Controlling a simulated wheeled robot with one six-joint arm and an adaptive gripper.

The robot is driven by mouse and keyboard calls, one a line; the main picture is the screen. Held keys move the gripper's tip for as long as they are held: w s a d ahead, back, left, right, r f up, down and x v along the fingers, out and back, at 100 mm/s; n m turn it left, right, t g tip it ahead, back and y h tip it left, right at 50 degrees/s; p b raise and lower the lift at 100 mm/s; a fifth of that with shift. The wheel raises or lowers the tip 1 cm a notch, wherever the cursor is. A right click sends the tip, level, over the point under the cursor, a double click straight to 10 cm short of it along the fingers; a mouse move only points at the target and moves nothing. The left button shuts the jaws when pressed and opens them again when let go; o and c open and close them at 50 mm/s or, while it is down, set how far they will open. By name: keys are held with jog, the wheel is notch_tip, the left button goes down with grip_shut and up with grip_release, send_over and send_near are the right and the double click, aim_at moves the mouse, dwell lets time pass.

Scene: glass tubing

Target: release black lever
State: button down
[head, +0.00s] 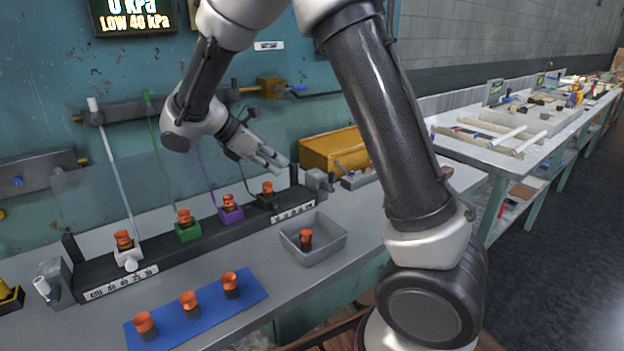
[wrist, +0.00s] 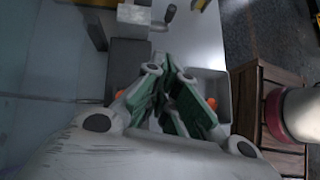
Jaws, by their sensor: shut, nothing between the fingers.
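In the head view a black holder (head: 267,201) with an orange-topped cylinder (head: 267,187) stands at the right end of the dark rack. It is the only black one in the row; I cannot make out a separate black lever on it. My gripper (head: 277,163) hangs above and just behind this holder, apart from it as far as I can tell, pointing right. It is shut and empty. In the wrist view my gripper (wrist: 168,72) shows its green-padded fingers close together, hiding much of the bench beneath.
White (head: 129,256), green (head: 188,233) and purple (head: 231,215) holders share the rack. A grey tray (head: 327,256) with one orange-topped piece stands in front. A blue mat (head: 210,318) bears three more. A yellow box (head: 333,150) and a grey block (head: 319,181) are at the right.

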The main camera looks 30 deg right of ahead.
send_near(328, 188)
notch_tip(328, 188, down, 3)
jog(key=a, duration=0.1)
jog(key=d, duration=0.4)
jog(key=shift+d+f, duration=0.15)
